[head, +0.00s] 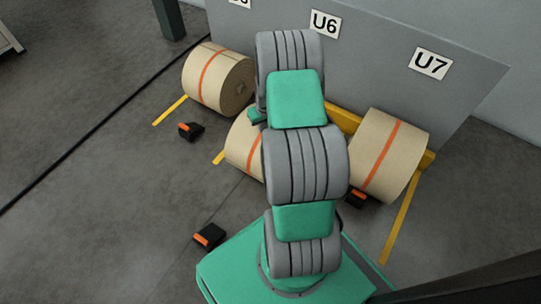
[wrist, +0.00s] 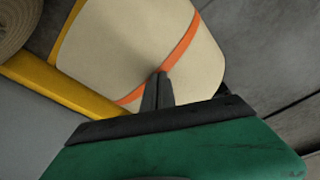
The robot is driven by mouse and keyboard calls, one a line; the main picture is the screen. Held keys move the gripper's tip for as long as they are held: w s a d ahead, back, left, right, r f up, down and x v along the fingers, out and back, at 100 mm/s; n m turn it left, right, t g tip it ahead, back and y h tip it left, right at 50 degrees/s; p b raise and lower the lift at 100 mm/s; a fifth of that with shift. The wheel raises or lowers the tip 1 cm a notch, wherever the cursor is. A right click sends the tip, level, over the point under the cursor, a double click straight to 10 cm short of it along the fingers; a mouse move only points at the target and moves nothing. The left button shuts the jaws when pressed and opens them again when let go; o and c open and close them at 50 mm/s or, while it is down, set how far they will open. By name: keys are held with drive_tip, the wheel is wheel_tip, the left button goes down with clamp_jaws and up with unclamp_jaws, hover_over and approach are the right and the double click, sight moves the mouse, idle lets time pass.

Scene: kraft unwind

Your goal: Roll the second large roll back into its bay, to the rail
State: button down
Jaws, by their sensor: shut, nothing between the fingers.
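A tan kraft roll with an orange stripe (head: 243,147) lies in the middle, under the U6 sign, largely hidden behind my arm in the head view. A roll fills the top of the wrist view (wrist: 135,45) and looks like this same one. My gripper (wrist: 160,80) is shut and empty, its fingertips in front of or against the striped side; contact is unclear. The head view hides the fingers. The yellow rail (head: 345,119) runs along the grey wall and shows in the wrist view (wrist: 70,92) close to the roll; I cannot tell whether they touch.
Other striped rolls lie left (head: 207,70) and right (head: 388,150). Black-and-orange chocks sit on the floor left (head: 191,131), front (head: 209,235) and by the right roll (head: 356,199). Yellow floor lines (head: 170,110) mark bays. The left floor is mostly clear.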

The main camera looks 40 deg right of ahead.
drive_tip(key=shift+s+f, duration=0.15)
drive_tip(key=shift+f, duration=0.15)
